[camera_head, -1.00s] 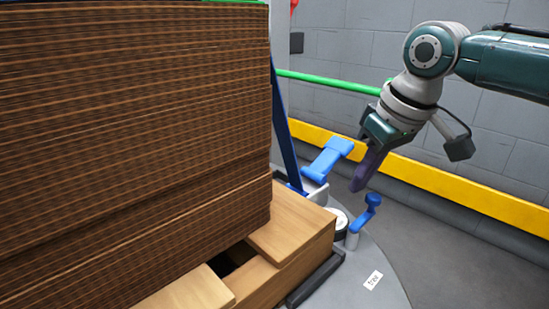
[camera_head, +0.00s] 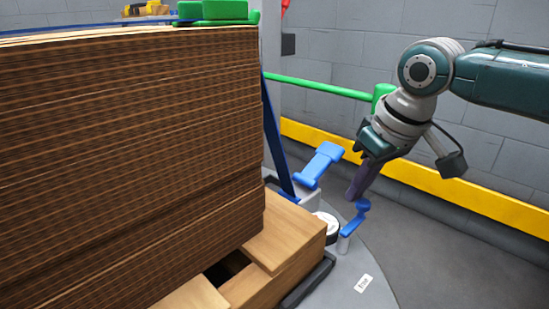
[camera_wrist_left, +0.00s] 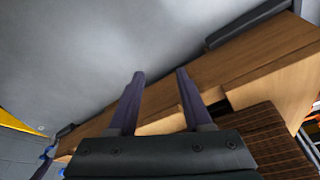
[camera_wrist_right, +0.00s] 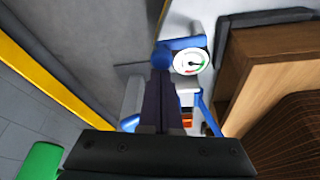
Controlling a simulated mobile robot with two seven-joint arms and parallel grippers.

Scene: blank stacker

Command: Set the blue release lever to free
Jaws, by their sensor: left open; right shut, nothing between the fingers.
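The blue release lever (camera_head: 355,218) stands on the grey round base near the pallet corner, with its rounded knob up and leaning right. A white label (camera_head: 363,284), seemingly reading "free", lies on the base in front of it. My right gripper (camera_head: 352,194) is shut and empty, pointing down just beside the lever's knob. In the right wrist view, the shut fingers (camera_wrist_right: 162,75) end at the blue knob (camera_wrist_right: 163,57) and hide part of the lever; I cannot tell whether they touch. My left gripper (camera_wrist_left: 160,73) is open and empty above the floor and pallet edge.
A tall stack of brown sheets (camera_head: 130,150) on a wooden pallet (camera_head: 285,235) fills the left. A larger blue pedal-like part (camera_head: 319,165) and a round gauge (camera_head: 326,226) sit close to the lever. A yellow rail (camera_head: 440,180) runs behind; floor at right is clear.

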